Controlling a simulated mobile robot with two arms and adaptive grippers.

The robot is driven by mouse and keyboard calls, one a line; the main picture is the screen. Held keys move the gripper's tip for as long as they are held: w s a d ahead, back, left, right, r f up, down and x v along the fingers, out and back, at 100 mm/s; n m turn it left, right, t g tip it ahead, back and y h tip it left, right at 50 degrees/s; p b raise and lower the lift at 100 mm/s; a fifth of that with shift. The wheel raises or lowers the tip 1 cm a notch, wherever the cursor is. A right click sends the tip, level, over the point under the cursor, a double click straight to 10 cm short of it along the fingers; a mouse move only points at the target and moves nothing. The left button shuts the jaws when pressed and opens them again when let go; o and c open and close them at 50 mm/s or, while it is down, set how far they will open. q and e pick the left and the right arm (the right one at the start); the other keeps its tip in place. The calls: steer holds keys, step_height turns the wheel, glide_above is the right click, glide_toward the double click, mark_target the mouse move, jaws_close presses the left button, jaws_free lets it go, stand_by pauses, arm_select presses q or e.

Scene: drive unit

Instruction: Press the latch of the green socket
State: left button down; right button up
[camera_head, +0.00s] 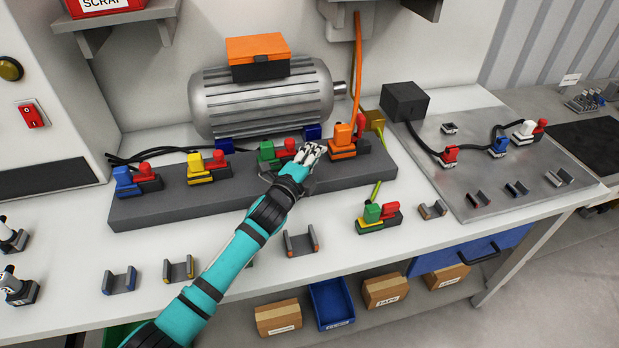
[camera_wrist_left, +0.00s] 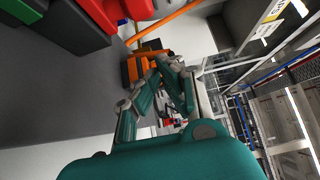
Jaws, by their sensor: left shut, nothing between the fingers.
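The green socket (camera_head: 267,153) sits on the dark grey rail (camera_head: 232,190), with a red latch (camera_head: 290,146) at its right side. My left gripper (camera_head: 316,149) is shut and empty just right of that latch, between it and the orange socket (camera_head: 341,146). Whether it touches the latch cannot be told. In the left wrist view the green block (camera_wrist_left: 75,25) and a red part (camera_wrist_left: 138,8) lie at the upper left of my shut fingers (camera_wrist_left: 165,62). My gripper and forearm hide part of the rail. My right gripper is not in view.
A blue socket (camera_head: 123,181) and a yellow socket (camera_head: 200,168) stand left on the rail. A motor (camera_head: 262,98) stands behind it. A green-and-yellow connector with a red part (camera_head: 372,217) and several brackets (camera_head: 300,243) lie in front. An orange cable (camera_head: 358,75) hangs to the orange socket.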

arm_select(q)
steer(key=s, duration=0.2)
steer(key=shift+s+d, duration=0.25)
steer(key=shift+s, duration=0.1)
steer(key=shift+s+a+b, duration=0.3)
steer(key=shift+s+a, duration=0.3)
steer(key=shift+a, duration=0.15)
steer(key=v, duration=0.6)
steer(key=shift+w+a+b, duration=0.1)
steer(key=shift+a+b, duration=0.15)
steer(key=shift+b, duration=0.1)
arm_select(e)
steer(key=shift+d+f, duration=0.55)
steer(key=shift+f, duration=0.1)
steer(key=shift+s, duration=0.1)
